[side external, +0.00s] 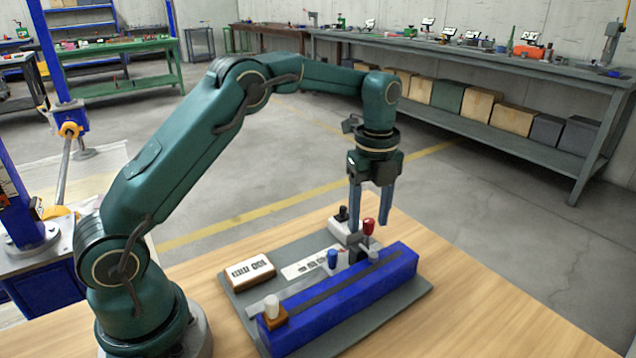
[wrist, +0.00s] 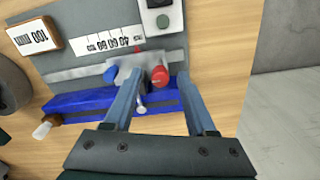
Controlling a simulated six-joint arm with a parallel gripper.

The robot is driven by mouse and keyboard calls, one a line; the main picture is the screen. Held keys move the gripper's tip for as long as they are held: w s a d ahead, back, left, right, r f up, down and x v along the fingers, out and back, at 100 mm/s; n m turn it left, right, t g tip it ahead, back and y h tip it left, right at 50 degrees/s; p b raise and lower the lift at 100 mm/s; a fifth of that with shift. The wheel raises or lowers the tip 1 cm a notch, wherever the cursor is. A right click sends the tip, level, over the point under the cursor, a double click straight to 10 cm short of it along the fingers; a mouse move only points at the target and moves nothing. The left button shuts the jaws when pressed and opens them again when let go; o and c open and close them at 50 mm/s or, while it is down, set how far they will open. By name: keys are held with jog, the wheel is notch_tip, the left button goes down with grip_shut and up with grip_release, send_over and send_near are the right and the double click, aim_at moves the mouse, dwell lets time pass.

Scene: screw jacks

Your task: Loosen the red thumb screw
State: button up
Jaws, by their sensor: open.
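The red thumb screw (side external: 369,227) stands upright on the slider of the blue rail fixture (side external: 340,298), near its right part. It also shows in the wrist view (wrist: 160,76), just ahead of the space between my fingers. A blue thumb screw (side external: 332,259) stands to its left, and shows in the wrist view (wrist: 110,74) too. My gripper (side external: 370,215) points down with its two fingers apart, around or very near the red screw's head.
The grey base plate (side external: 415,296) carries a display reading "100" (wrist: 31,37), a printed scale (wrist: 110,39) and a switch box (side external: 345,228). A white-tipped knob (side external: 271,306) stands at the rail's left end. The wooden table (side external: 470,290) is clear to the right.

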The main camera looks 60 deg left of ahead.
grip_shut()
